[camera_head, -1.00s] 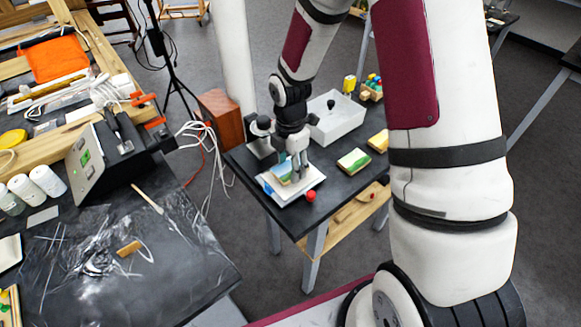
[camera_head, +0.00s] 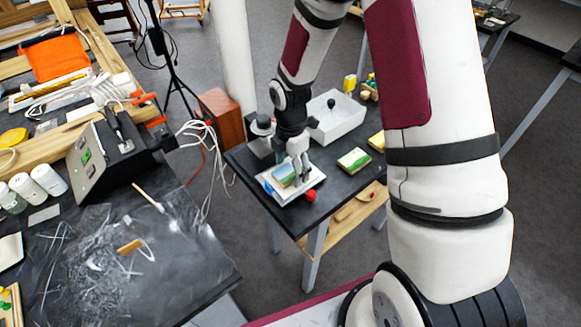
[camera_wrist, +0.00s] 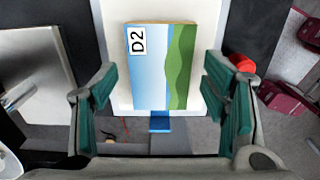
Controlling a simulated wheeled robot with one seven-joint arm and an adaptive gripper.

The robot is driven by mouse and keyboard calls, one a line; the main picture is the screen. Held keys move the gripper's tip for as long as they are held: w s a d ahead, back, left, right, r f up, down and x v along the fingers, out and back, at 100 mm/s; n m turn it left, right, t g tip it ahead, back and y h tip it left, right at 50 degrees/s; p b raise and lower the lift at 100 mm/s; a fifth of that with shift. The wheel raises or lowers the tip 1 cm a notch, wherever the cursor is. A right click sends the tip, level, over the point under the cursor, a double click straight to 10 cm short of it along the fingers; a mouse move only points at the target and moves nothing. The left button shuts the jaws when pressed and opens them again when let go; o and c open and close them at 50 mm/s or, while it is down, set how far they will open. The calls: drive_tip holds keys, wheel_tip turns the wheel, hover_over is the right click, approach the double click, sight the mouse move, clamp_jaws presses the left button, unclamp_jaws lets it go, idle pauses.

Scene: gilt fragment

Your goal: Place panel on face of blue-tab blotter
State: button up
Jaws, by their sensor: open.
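The panel (camera_wrist: 165,68) is a painted piece with pale blue, a wavy green band and a "D2" label. It lies on the white face of the blotter (camera_wrist: 116,45), whose blue tab (camera_wrist: 160,125) shows past the panel's near edge in the wrist view. In the head view the panel (camera_head: 283,175) rests on the blotter (camera_head: 299,192) at the black table's near corner. My gripper (camera_wrist: 165,95) is open, its green-padded fingers apart on either side, touching nothing visible. In the head view my gripper (camera_head: 302,172) is just above the blotter, beside the panel.
A red knob (camera_head: 310,196) sits at the blotter's right edge. Another painted panel (camera_head: 353,160) lies to the right on the table. A grey plate (camera_wrist: 35,75) is left in the wrist view.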

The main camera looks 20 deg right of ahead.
wheel_tip(320, 180, up, 12)
wheel_tip(320, 180, up, 8)
drive_tip(key=m+t, duration=0.1)
drive_tip(key=m, duration=0.4)
hover_over(290, 171)
drive_tip(key=s, duration=0.4)
drive_tip(key=s+r+m+t, duration=0.4)
drive_tip(key=s+r+m, duration=0.8)
drive_tip(key=s+m, duration=0.4)
drive_tip(key=shift+s+r+m, duration=0.25)
drive_tip(key=shift+s+m, duration=0.05)
drive_tip(key=shift+s, duration=0.4)
